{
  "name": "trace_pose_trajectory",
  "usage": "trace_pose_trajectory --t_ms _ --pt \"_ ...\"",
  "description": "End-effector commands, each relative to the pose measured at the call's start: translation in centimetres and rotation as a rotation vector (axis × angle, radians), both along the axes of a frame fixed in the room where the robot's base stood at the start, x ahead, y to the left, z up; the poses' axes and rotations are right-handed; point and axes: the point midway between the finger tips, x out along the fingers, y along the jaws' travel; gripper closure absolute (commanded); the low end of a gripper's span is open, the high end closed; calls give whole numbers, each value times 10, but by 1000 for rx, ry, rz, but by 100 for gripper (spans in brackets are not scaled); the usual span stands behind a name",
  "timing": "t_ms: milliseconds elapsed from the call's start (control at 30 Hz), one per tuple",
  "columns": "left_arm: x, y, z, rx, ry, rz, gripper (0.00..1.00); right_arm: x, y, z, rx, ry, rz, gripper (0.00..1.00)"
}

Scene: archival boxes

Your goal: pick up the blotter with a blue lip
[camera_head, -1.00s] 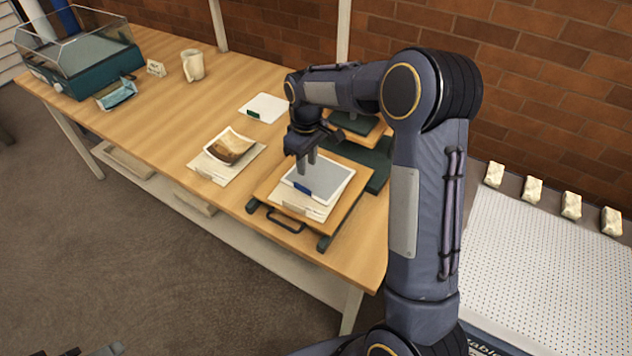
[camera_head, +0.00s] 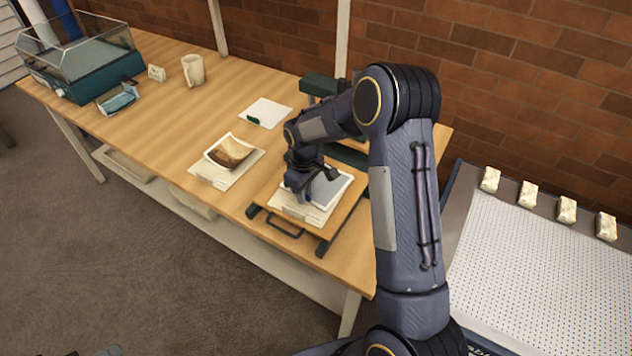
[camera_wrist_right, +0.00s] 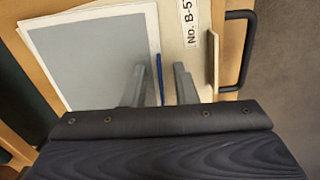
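The blotter with a blue lip is a grey sheet with a pale border (camera_head: 334,189), lying on the papers on a wooden board. In the right wrist view its grey face (camera_wrist_right: 88,60) is on the left and its thin blue lip (camera_wrist_right: 158,78) stands along its right edge. My right gripper (camera_head: 299,190) is low over the blotter's near edge. Its two fingers (camera_wrist_right: 159,67) are open, one on each side of the blue lip, with gaps visible. In the head view the gripper hides the lip. Part of my left gripper (camera_head: 90,352) may show at the bottom left edge.
The wooden board has a dark handle (camera_head: 285,224) at its front. A brown picture (camera_head: 229,152) lies on papers to the left. A white sheet with a green lip (camera_head: 267,112) lies behind. A mug (camera_head: 193,70) and a clear-lidded case (camera_head: 85,62) stand farther left.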

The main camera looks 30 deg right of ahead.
Motion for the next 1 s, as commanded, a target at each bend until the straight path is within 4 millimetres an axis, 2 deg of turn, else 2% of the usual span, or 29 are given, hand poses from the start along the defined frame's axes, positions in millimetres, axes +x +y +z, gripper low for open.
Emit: trace_pose_trajectory --t_ms 33,167,200,667,767,900,1000 --pt "0 0 0 0 0 0 51 0 0 0 0 0 0 81" --pt "0 0 0 0 0 0 51 0 0 0 0 0 0 98" --pt "0 0 0 0 0 0 51 0 0 0 0 0 0 100" --pt "0 0 -1 0 0 0 51 0 0 4 0 -1 0 100" --pt "0 0 -2 0 0 0 51 1 0 12 -1 -3 0 100" --pt "0 0 -5 0 0 0 51 1 0 32 0 -4 0 100" --pt "0 0 -10 0 0 0 51 -6 14 48 0 -5 5 100"
